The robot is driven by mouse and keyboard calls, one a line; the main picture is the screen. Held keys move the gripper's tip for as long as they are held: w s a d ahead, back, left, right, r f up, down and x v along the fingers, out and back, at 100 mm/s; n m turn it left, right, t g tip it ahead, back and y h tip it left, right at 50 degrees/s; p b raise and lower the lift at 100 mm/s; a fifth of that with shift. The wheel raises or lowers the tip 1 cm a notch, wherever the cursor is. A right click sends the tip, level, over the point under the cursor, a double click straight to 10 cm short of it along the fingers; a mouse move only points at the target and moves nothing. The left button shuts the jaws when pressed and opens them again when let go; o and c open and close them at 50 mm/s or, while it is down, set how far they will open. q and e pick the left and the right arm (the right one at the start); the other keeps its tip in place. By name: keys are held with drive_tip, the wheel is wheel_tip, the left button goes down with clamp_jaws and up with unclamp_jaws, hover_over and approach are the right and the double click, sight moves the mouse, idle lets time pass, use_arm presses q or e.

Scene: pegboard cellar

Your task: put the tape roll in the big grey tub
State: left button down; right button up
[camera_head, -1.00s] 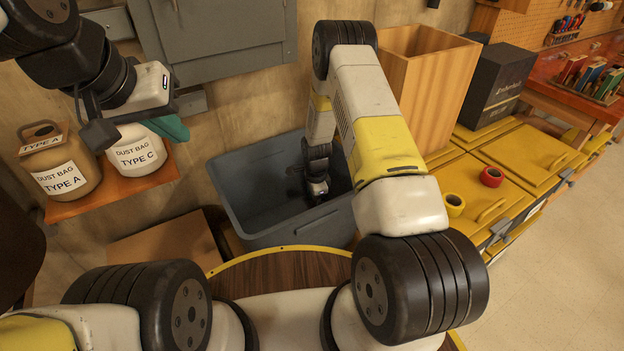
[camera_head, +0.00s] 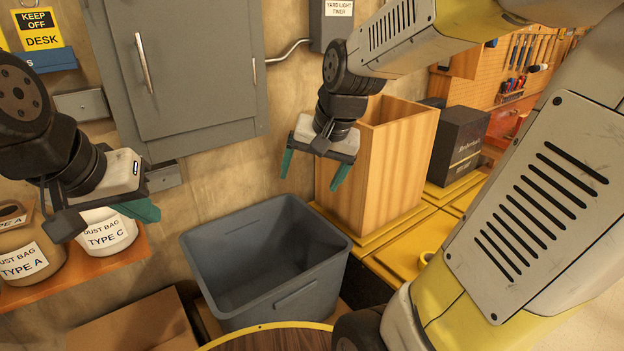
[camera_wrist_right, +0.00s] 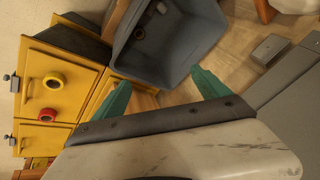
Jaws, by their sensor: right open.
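The big grey tub (camera_head: 282,298) stands on the floor below the wall cabinet, and it also shows in the right wrist view (camera_wrist_right: 178,72). My right gripper (camera_head: 314,172) is open and empty above the tub's back right side. Its two teal fingers stand wide apart in the wrist view (camera_wrist_right: 160,92). A yellow tape roll (camera_wrist_right: 53,80) and a red one (camera_wrist_right: 46,114) lie on the yellow cabinets. My left gripper (camera_head: 130,211) is by the jars.
A tall wooden box (camera_head: 385,165) and a black box (camera_head: 458,145) stand on the yellow cabinets right of the tub. Dust bag jars (camera_head: 105,232) sit on a shelf at left. A cardboard box (camera_head: 135,325) lies left of the tub. A round wooden tabletop (camera_head: 270,341) is in front.

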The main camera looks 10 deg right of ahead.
drive_tip(key=s+r+n+t, duration=0.1)
drive_tip(key=s+r+n, duration=0.2)
drive_tip(key=s, duration=0.7)
drive_tip(key=shift+s+r+n+t, duration=0.15)
drive_tip(key=shift+s+n+t, duration=0.15)
drive_tip(key=shift+n, duration=0.3)
idle(0.4)
